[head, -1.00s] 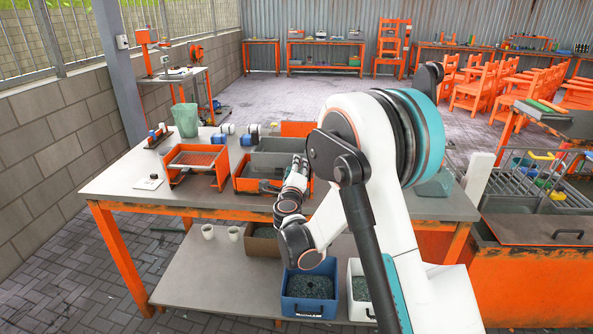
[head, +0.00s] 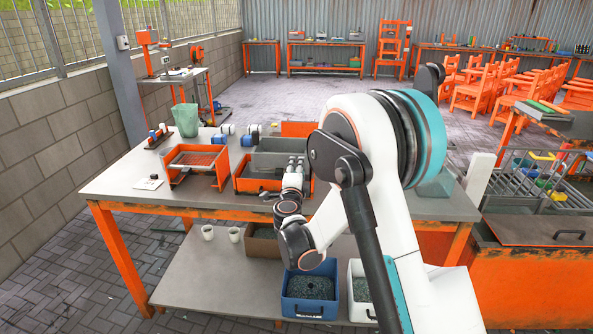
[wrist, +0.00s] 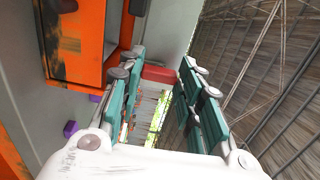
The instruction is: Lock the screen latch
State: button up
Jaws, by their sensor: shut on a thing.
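My gripper (head: 296,161) is at the right front of an orange-framed box (head: 250,185) on the workbench. In the wrist view my gripper's two teal fingers (wrist: 163,75) stand apart, with a small red piece (wrist: 159,74) between their tips. The gripper is shut on this piece, which looks like the screen latch's handle. The orange box wall (wrist: 75,40) is close by at the left of that view. The latch's pivot and catch cannot be made out. My wrist hides part of the box in the head view.
An orange tray with a mesh (head: 197,160) stands left on the grey workbench (head: 130,184). A green bin (head: 186,119) is behind it. Two cups (head: 208,232) and a blue bin (head: 310,292) are on the lower shelf. Bare bench top lies at the front left.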

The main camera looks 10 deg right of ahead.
jog(key=o, duration=1.1)
jog(key=shift+c, duration=0.2)
jog(key=v, duration=1.2)
